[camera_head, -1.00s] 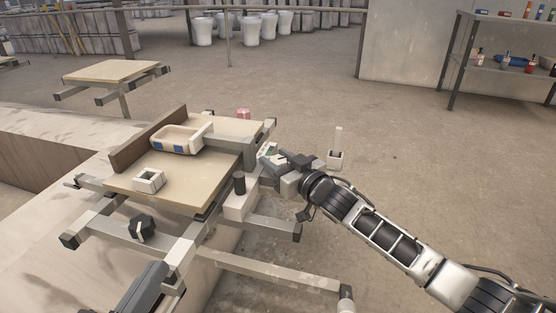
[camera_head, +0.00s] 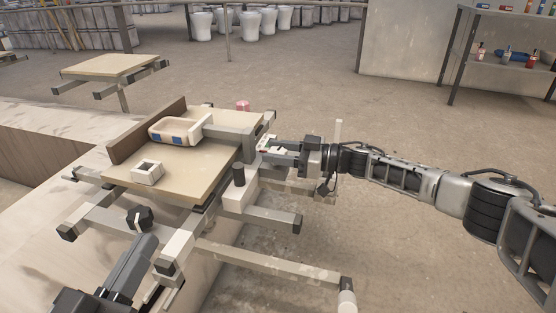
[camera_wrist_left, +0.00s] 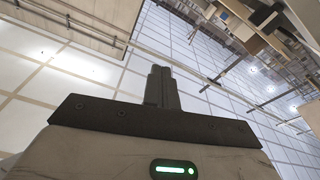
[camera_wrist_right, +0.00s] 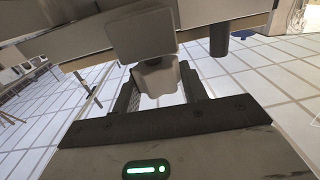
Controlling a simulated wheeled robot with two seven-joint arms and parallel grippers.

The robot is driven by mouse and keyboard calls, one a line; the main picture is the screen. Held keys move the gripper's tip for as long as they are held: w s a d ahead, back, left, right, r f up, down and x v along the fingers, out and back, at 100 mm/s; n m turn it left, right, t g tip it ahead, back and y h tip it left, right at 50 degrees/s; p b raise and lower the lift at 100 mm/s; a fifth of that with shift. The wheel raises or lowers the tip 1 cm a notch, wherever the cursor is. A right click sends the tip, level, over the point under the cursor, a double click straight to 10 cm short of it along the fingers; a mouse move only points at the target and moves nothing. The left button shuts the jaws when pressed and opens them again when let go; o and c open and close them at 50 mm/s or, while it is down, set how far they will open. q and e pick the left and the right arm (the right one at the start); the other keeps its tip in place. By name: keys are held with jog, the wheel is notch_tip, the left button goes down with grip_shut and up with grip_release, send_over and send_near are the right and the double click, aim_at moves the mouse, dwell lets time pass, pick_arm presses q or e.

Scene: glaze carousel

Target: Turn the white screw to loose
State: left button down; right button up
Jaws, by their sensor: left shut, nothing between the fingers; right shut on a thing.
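The white screw (camera_wrist_right: 160,82) is a pale, faceted knob under a light grey square plate (camera_wrist_right: 148,34) in the right wrist view. My right gripper (camera_head: 272,146) is shut on it at the right side of the carousel board. In the head view the gripper mostly hides the screw. A small pale label with green and red marks (camera_head: 267,141) shows beside the fingers. My left gripper (camera_head: 148,243) is shut and empty below the board's front, close to a black knob with a white stripe (camera_head: 138,218). Its closed fingers show in the left wrist view (camera_wrist_left: 162,86).
The tan board (camera_head: 190,185) carries a pale tray with blue patches (camera_head: 174,132) and a small white hollow block (camera_head: 147,173). A dark post (camera_head: 238,174) stands near my right gripper. Grey metal arms (camera_head: 270,263) stick out below. Open floor lies to the right.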

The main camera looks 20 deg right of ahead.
jog(key=shift+f+n+g+y+b, duration=0.1)
jog(key=shift+n+g+y+b, duration=0.6)
jog(key=shift+g+b, duration=0.5)
pick_arm(q)
notch_tip(320, 180, up, 6)
jog(key=m+t+h, duration=0.2)
jog(key=m+h, duration=0.3)
jog(key=m, duration=0.2)
jog(key=shift+s, duration=0.45)
jog(key=shift+r, duration=0.1)
pick_arm(e)
jog(key=o, duration=1)
jog(key=shift+c, duration=0.2)
jog(key=shift+d, duration=0.2)
pick_arm(q)
jog(key=f+n+y+p, duration=0.1)
jog(key=f+n+y, duration=0.1)
jog(key=w+f+n+g+y+p, duration=0.1)
jog(key=f+n+y, duration=0.1)
jog(key=n, duration=0.1)
jog(key=shift+w+a+f, duration=0.1)
jog(key=shift+f, duration=0.1)
pick_arm(e)
jog(key=v, duration=1.5)
jog(key=shift+d, duration=0.25)
